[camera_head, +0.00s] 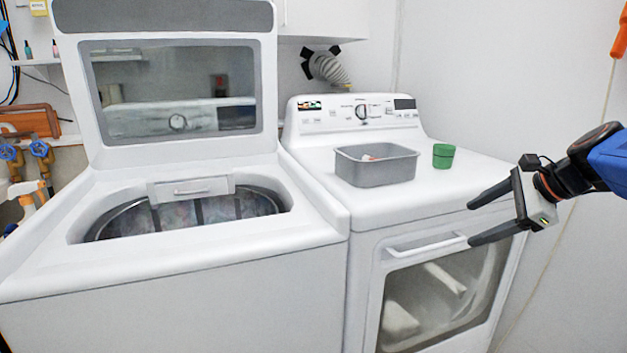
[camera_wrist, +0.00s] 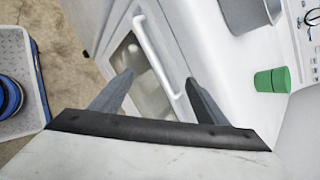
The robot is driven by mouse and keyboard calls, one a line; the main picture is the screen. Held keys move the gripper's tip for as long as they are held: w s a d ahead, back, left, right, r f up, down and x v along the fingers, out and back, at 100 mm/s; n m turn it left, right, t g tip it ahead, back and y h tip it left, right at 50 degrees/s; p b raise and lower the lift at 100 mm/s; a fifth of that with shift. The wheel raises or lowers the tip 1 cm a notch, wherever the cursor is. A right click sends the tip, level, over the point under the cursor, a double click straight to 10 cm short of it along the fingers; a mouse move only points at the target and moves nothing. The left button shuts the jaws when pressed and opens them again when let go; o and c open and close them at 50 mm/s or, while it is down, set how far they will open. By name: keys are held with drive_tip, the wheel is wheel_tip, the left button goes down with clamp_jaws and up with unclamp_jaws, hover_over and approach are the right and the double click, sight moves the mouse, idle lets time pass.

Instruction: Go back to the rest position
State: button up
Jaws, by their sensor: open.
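My gripper (camera_head: 468,222) is at the right of the head view, in front of the dryer's (camera_head: 440,205) right front edge. Its two dark fingers are spread wide with nothing between them. In the wrist view my gripper (camera_wrist: 160,85) points at the dryer door, with the white door handle (camera_wrist: 157,58) showing between the fingers. In the head view the handle (camera_head: 428,246) lies to the left of the lower finger; I cannot tell whether they touch. The door looks closed.
A grey bin (camera_head: 375,170) with something in it and a green cup (camera_head: 443,156) stand on the dryer. The washer (camera_head: 180,270) at left has its lid (camera_head: 170,90) up. In the wrist view a grey crate (camera_wrist: 22,75) with something blue stands on the floor.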

drive_tip(key=s+a+f+n+g+h, duration=0.1)
drive_tip(key=s+a+f+n+h, duration=0.1)
drive_tip(key=s+f+n, duration=0.6)
drive_tip(key=s+a+f+n+g+h, duration=0.1)
drive_tip(key=s+a+f+n+h, duration=0.2)
drive_tip(key=s+f+n, duration=0.6)
drive_tip(key=s+a+n, duration=0.2)
drive_tip(key=s+n, duration=0.1)
drive_tip(key=s, duration=0.1)
drive_tip(key=shift+s+a, duration=0.2)
